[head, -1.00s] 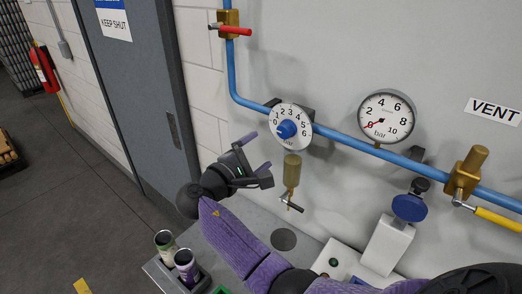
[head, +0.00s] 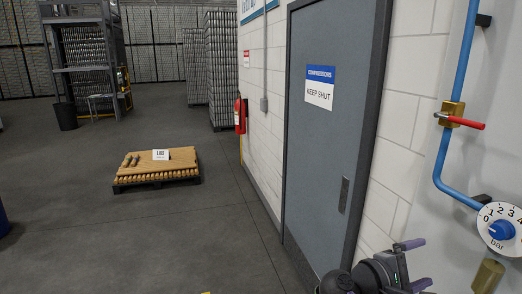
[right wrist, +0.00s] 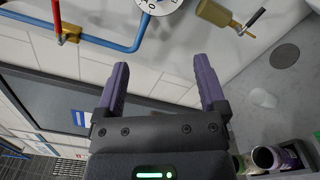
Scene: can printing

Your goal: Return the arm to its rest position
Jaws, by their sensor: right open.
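My right gripper (head: 418,264) shows at the bottom right of the head view, beside the lower part of the blue-grey door (head: 325,120). Its two purple fingers are apart, with nothing between them. In the right wrist view the gripper (right wrist: 165,85) is open and empty too, with the wall and pipework beyond its fingertips. Most of the right arm is out of the head view. My left gripper is in neither view.
A blue pipe (head: 442,150) carries a red-handled valve (head: 460,122) and a blue-knobbed dial (head: 500,230) close to the right gripper. A loaded pallet (head: 157,183) stands on open floor.

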